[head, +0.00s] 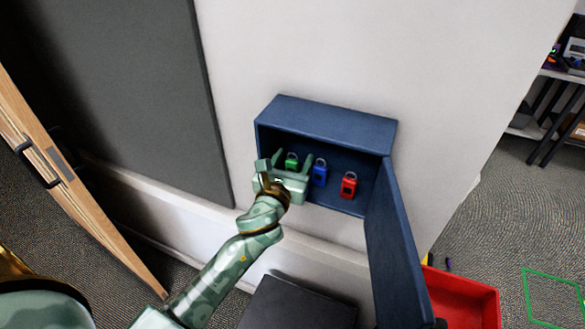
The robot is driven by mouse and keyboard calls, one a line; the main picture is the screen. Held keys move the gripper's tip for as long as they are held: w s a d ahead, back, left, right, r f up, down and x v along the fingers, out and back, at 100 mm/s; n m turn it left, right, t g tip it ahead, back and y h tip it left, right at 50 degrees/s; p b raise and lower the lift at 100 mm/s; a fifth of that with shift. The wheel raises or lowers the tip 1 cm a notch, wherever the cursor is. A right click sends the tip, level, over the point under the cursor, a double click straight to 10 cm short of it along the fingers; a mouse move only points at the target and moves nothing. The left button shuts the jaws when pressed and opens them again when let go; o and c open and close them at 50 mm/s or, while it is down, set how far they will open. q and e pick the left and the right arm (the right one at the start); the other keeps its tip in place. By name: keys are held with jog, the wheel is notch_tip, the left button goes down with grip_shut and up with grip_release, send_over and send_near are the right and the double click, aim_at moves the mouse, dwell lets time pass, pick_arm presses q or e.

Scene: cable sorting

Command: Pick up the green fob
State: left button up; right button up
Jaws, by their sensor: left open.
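The green fob (292,161) hangs at the left inside an open blue key cabinet (335,121) on the wall. A blue fob (320,172) hangs to its right, and a red fob (349,185) hangs further right. My left gripper (291,164) is open at the cabinet's left front, with a finger on each side of the green fob in the picture. The gripper body hides the cabinet's lower left corner. I cannot tell whether the fingers touch the fob. My right gripper is not in view.
The cabinet's blue door (392,250) stands open to the right and hangs toward me. A red bin (470,296) is on the floor at lower right. A dark box (299,303) stands below the cabinet. A grey panel (150,90) covers the wall at left.

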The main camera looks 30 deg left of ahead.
pick_arm(q)
jog(key=shift+s, duration=0.1)
jog(key=shift+c, duration=0.6)
jog(key=c, duration=0.9)
jog(key=shift+r, duration=0.1)
